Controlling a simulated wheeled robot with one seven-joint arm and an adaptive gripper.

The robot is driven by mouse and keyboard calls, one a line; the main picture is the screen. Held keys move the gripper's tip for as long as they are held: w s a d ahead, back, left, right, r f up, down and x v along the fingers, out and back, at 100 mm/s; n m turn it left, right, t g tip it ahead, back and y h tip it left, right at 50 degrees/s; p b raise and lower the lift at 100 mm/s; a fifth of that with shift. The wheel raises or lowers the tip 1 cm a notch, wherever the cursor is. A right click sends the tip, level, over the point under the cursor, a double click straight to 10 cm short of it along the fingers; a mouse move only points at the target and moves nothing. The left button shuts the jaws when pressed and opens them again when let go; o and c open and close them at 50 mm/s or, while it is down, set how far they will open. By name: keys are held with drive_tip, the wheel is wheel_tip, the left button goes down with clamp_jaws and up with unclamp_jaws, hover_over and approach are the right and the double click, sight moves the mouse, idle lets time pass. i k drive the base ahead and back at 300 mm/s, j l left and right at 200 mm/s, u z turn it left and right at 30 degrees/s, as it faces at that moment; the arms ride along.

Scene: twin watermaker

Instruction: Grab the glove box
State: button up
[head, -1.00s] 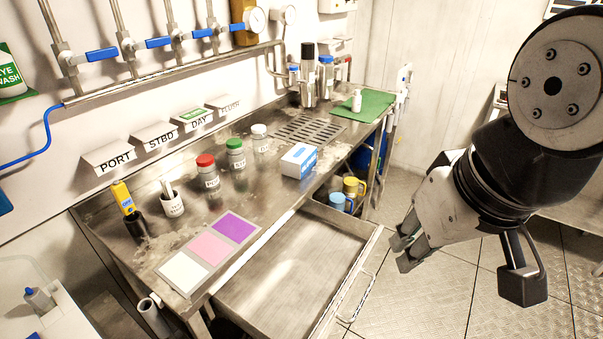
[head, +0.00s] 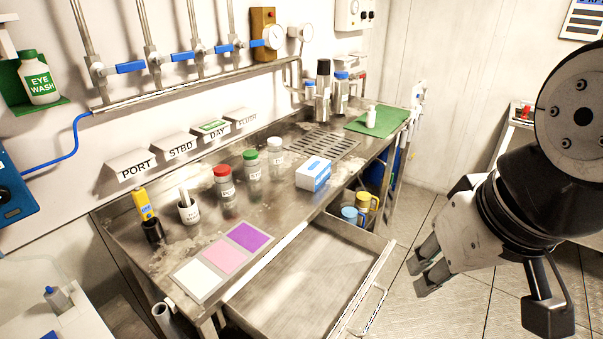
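A small white and blue box (head: 314,174), which looks like the glove box, sits on the steel bench near its front edge. It stands to the right of the jars and above the open drawer. My gripper (head: 424,275) is to the right of the bench and drawer, over the floor, well apart from the box. Its fingers look parted and hold nothing visible.
The open, mostly empty drawer (head: 303,282) juts out with a handle at its front. Red, green and white capped jars (head: 250,168) stand left of the box. Blue and yellow mugs (head: 365,204) are below the bench. A green mat (head: 378,121) lies at the far end.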

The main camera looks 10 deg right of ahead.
sight(315, 171)
drive_tip(key=i+j+z, duration=0.25)
drive_tip(key=j+z, duration=0.3)
drive_tip(key=i+j+z, duration=0.25)
drive_tip(key=j, duration=0.2)
drive_tip(key=k, duration=0.05)
